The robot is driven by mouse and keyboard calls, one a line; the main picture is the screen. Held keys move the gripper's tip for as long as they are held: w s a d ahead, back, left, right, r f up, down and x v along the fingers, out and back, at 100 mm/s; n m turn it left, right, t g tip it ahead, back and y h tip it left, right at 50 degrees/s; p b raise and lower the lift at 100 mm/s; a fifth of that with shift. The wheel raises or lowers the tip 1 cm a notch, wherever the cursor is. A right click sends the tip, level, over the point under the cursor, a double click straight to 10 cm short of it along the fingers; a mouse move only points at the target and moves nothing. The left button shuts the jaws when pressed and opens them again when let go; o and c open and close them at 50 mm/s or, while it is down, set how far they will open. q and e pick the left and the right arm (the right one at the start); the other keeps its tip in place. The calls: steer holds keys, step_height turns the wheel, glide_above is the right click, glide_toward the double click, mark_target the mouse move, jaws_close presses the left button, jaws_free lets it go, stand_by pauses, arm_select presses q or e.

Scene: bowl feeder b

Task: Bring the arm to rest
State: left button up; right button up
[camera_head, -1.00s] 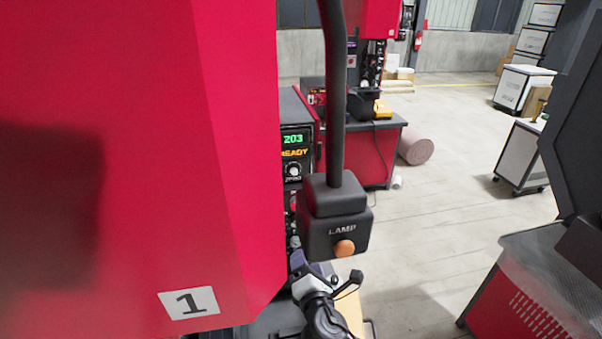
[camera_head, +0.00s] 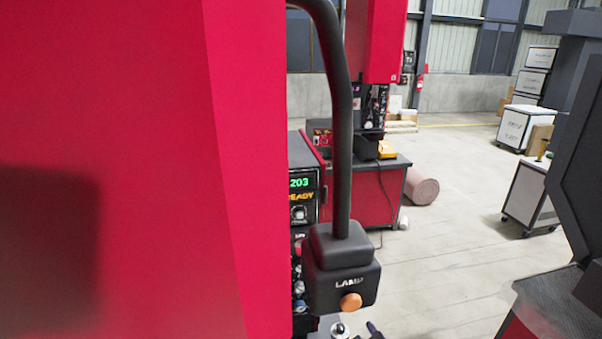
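A small part of my arm (camera_head: 341,329) shows at the bottom edge, just below the lamp box. Its fingertips are cut off or hidden, so no gripper can be made out. I cannot tell from this bit which arm it is. The other arm is not in view.
A large red machine cover (camera_head: 120,150) fills the left side. Behind is a control panel (camera_head: 303,195) reading 203 and READY. A dark machine (camera_head: 585,150) stands right. The floor (camera_head: 450,250) between is clear.

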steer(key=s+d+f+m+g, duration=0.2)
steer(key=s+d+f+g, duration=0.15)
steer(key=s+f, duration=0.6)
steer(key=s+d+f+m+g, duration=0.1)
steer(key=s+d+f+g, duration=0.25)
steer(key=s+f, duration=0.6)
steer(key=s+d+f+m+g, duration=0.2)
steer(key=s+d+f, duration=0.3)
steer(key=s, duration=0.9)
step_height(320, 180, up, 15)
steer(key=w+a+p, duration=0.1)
steer(key=p, duration=1.6)
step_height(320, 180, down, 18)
steer(key=b, duration=1.8)
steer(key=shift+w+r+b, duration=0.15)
steer(key=shift+b, duration=0.15)
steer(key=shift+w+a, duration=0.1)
